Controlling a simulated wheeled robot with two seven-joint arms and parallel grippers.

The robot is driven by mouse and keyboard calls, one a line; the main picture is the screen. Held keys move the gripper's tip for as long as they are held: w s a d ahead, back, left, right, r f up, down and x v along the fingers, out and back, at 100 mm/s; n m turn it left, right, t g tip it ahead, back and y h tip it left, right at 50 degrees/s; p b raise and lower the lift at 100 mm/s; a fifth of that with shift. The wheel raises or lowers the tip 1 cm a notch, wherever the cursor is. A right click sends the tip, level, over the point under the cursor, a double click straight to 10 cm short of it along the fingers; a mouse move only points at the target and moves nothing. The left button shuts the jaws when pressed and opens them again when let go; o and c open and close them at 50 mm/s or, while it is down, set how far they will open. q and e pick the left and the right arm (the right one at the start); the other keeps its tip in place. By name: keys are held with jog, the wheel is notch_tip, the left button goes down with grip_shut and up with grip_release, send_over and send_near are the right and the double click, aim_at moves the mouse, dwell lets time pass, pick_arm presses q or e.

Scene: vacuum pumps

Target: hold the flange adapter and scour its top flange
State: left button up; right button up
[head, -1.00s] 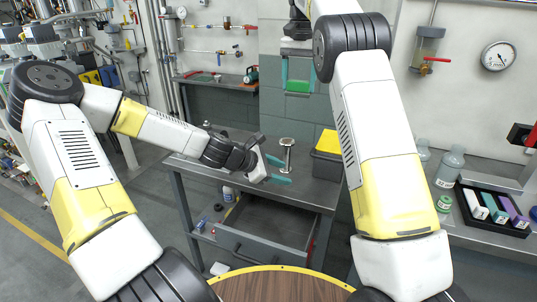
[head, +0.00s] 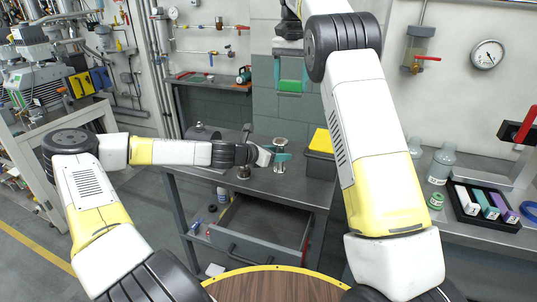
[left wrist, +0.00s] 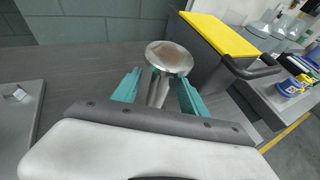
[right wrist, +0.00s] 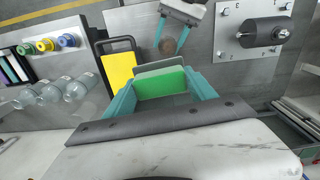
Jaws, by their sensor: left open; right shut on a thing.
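The flange adapter (head: 281,166) is a steel tube with a round top flange, standing upright on the grey workbench. In the left wrist view its shiny top flange (left wrist: 169,57) is seen from above. My left gripper (head: 275,156) is open, its teal fingers on either side of the adapter's tube below the flange. In the left wrist view I see gaps beside the tube. My right gripper (head: 291,73) is shut on a green scouring pad (head: 290,86), high above the back of the bench. The pad also fills the fingers in the right wrist view (right wrist: 160,82).
A black box with a yellow lid (head: 320,142) stands just right of the adapter. A dark cylinder on a plate (right wrist: 262,32) is on the bench to the other side. An open drawer (head: 262,228) juts from the bench front. Bottles (head: 445,163) and a black tray (head: 483,203) stand farther right.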

aim_at(284, 167)
pick_arm(q)
jog(key=shift+x, duration=1.9)
grip_shut()
